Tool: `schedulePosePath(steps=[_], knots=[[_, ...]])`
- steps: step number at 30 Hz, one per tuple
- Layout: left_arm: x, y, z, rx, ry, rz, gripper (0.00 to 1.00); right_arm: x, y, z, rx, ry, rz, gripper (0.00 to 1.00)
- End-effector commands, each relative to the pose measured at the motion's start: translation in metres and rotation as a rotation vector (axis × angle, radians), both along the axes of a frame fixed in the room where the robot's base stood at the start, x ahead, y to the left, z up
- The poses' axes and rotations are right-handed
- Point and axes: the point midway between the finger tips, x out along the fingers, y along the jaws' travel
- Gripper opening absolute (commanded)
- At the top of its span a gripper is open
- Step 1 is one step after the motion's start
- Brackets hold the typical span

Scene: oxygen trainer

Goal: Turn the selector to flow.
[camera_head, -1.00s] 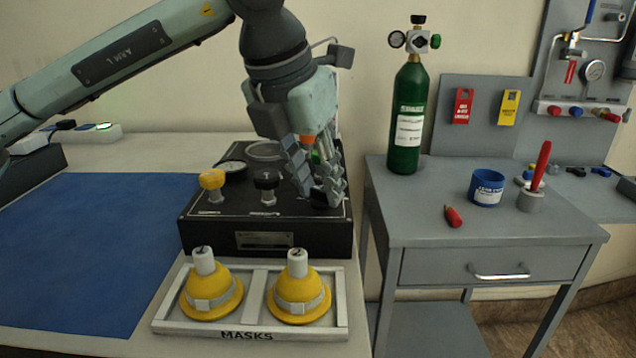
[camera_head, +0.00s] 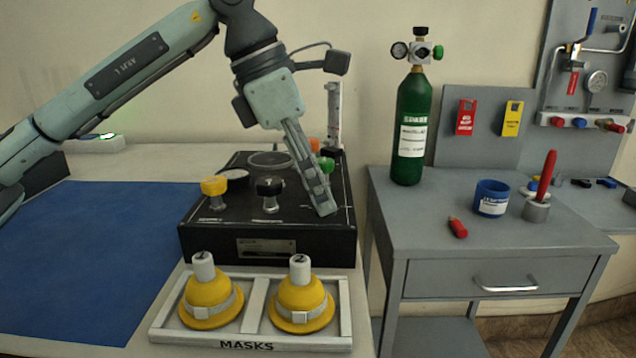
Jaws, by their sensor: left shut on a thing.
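The black trainer box (camera_head: 205,242) stands on the table, with a yellow knob (camera_head: 214,191) and a black knob (camera_head: 270,193) upright on its top. My left gripper (camera_head: 326,208) points down at the right front part of the box top. Its fingers appear together, one behind the other, shut on what seems to be the selector. The fingers hide that part, so its pointing direction cannot be seen. A green knob (camera_head: 327,165) shows just behind the fingers. My right gripper is not in view.
A white tray (camera_head: 257,312) with two yellow masks (camera_head: 211,299) sits in front of the box. A blue mat (camera_head: 90,260) lies at left.

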Motion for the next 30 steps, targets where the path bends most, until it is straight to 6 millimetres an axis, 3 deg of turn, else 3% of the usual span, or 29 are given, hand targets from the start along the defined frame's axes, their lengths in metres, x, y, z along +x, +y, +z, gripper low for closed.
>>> schedulePosePath(steps=[10, 26, 27, 30], knots=[[0.001, 0.0, 0.001, -0.001, -0.002, -0.135, 0.0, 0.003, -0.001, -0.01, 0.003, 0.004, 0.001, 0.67], [0.002, 0.0, 0.001, 0.0, -0.003, -0.154, 0.0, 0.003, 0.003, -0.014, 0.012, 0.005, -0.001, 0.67], [0.002, 0.0, 0.001, 0.0, -0.003, -0.154, 0.33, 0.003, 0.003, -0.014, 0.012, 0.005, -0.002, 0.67], [0.002, 0.0, 0.001, 0.0, -0.002, -0.154, 0.45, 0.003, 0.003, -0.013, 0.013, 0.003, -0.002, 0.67]])
